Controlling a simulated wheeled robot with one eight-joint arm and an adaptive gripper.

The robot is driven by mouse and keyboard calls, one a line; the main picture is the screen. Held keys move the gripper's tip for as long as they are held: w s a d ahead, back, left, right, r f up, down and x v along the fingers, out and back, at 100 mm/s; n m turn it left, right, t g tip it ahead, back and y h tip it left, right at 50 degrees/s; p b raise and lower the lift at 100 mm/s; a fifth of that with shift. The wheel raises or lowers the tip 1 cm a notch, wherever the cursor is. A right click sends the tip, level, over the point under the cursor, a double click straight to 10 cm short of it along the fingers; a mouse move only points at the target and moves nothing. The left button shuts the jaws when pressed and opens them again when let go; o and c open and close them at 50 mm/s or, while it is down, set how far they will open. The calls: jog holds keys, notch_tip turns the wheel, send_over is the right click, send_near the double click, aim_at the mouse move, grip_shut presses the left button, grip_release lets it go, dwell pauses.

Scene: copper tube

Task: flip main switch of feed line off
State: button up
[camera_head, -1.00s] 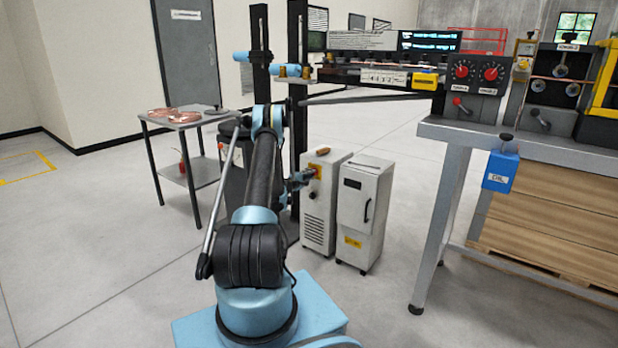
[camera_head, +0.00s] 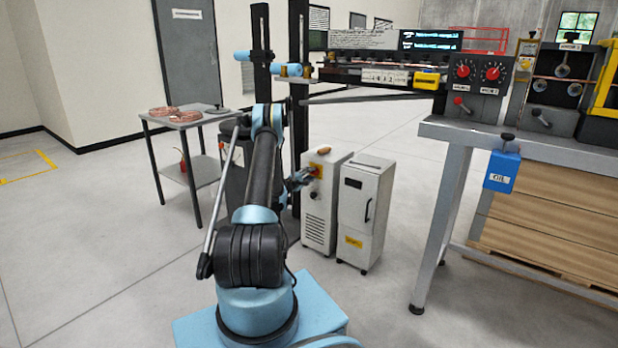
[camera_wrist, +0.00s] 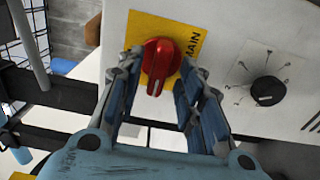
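The main switch is a red rotary knob (camera_wrist: 158,62) on a yellow plate (camera_wrist: 184,37) marked "MAIN". Its grip bar runs roughly up and down in the wrist view, with a pale mark at the lower end. The plate sits on the upper face of a white cabinet (camera_head: 316,212) in the head view. My gripper (camera_wrist: 160,68) is open, with one finger left of the knob and one right of it. Whether a finger touches the knob cannot be told. In the head view my gripper (camera_head: 301,178) is at the plate and partly hides the knob.
A black dial (camera_wrist: 268,90) sits right of the switch. A second white cabinet (camera_head: 364,215) stands close to the right. A dark post (camera_head: 298,110) rises beside my arm. A workbench (camera_head: 440,195) is at right, a small table (camera_head: 195,121) at left.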

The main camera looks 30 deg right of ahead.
jog(key=v, duration=1.1)
jog(key=shift+a, duration=0.25)
jog(key=s+a+r+m+g+y, duration=0.1)
jog(key=s+a+r+m+y, duration=0.15)
jog(key=a+r, duration=0.65)
jog(key=s+a+r+m+g+y, duration=0.15)
jog(key=s+a+r, duration=0.25)
jog(key=r, duration=0.8)
jog(key=s+a+r+y, duration=0.3)
jog(key=s+a+r, duration=0.1)
jog(key=s+a, duration=0.3)
jog(key=s+a+m+y, duration=0.1)
jog(key=s+a+y, duration=0.3)
jog(key=s+a, duration=1.25)
jog(key=s+a+f+y, duration=0.2)
jog(key=s+a, duration=0.2)
jog(key=s, duration=0.3)
jog(key=s+a+f+g+y, duration=0.1)
jog(key=s+a+f, duration=0.1)
jog(key=s+a, duration=0.2)
jog(key=s+a+f+g+y, duration=0.1)
jog(key=s+a+f+y, duration=0.1)
jog(key=s, duration=0.8)
jog(key=shift+a+f+y, duration=0.3)
jog(key=shift+a+f, duration=0.2)
jog(key=shift+a, duration=0.6)
jog(key=shift+d, duration=0.15)
